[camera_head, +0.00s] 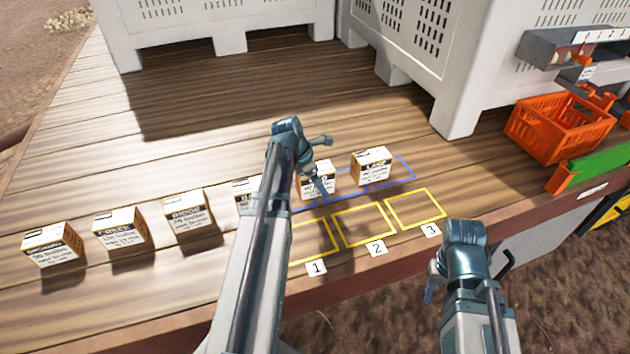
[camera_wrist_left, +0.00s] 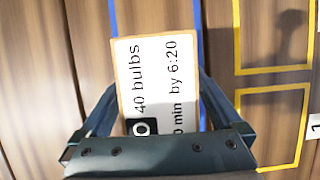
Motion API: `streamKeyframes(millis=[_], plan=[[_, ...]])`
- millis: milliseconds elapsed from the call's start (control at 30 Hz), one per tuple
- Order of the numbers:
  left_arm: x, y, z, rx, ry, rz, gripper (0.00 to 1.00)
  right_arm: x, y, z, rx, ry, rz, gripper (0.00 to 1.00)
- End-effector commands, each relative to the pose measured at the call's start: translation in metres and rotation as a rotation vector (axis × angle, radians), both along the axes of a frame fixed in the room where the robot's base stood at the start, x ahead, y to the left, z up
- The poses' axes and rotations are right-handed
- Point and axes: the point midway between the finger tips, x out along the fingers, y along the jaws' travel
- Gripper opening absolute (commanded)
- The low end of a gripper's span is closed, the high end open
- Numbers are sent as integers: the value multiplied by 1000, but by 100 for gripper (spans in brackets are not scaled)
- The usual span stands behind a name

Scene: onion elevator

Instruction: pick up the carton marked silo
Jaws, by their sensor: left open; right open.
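A small carton (camera_head: 316,184) with a white and black label stands in the blue outlines, partly behind my left gripper (camera_head: 320,184). In the left wrist view the carton (camera_wrist_left: 155,75) reads "40 bulbs" and "min by 6:20", with an "O" at the end of its dark heading; the rest of the heading is hidden. My left gripper (camera_wrist_left: 153,98) is open, with one finger on each side of this carton. Firm contact cannot be seen. My right gripper (camera_head: 431,284) is open and empty beyond the table's front edge, its fingers barely showing.
A "LAKE"-like carton (camera_head: 371,167) stands just right of it. Several more cartons stand in a row to the left, one (camera_head: 246,194) partly behind my left arm. Yellow squares (camera_head: 415,209) numbered 1 to 3 are empty. White bins and an orange crate (camera_head: 560,130) stand behind.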

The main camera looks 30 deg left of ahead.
Motion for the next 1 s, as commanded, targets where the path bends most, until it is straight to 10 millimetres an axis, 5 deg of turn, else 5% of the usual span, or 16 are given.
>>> streamKeyframes(millis=[567,1000], plan=[[0,0,-5,0,0,0,100,0,0,-5,0,0,0,50],[0,0,-5,0,0,0,24,0,0,-5,0,0,0,50]])
